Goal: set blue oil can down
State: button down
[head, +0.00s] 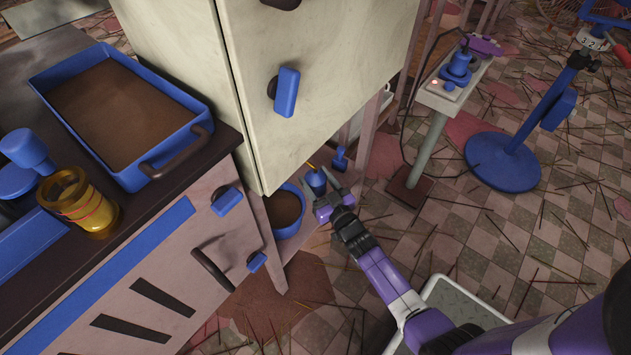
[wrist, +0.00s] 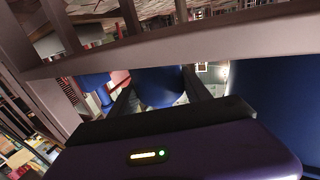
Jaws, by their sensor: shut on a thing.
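The blue oil can (head: 316,181), with a thin yellowish spout, is low beside the cream cabinet, at the lower shelf of a pinkish rack. My gripper (head: 322,199) reaches in from the lower right and is shut on the can. In the wrist view the can's rounded blue body (wrist: 158,86) sits between the two dark fingers (wrist: 158,98). I cannot tell whether the can's base touches the shelf, as the gripper and the cabinet edge hide it.
A blue bucket of brown material (head: 284,212) stands just left of the can. A small blue object (head: 339,158) is behind it. The cream cabinet (head: 320,55) overhangs from above. Thin sticks litter the tiled floor (head: 470,240) to the right.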

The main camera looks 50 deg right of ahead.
jog(key=shift+r, duration=0.1)
jog(key=shift+c, duration=2.4)
grip_release()
jog(key=shift+s, duration=0.1)
jog(key=p+v, duration=0.4)
jog(key=v, duration=0.8)
jog(key=s+a+r+n+y, duration=0.2)
jog(key=s+a+r+y, duration=0.1)
jog(key=s+a+r, duration=0.75)
jog(key=s+a+r+n+g+y, duration=0.1)
jog(key=s+a+r, duration=0.3)
jog(key=r, duration=0.4)
jog(key=s+a+r+n+g+y, duration=0.1)
jog(key=s+a+r+y, duration=0.1)
jog(key=s+r, duration=0.3)
notch_tip(320, 180, up, 3)
jog(key=shift+s+a+r, duration=0.1)
jog(key=shift+s+a, duration=0.2)
jog(key=shift+a, duration=0.55)
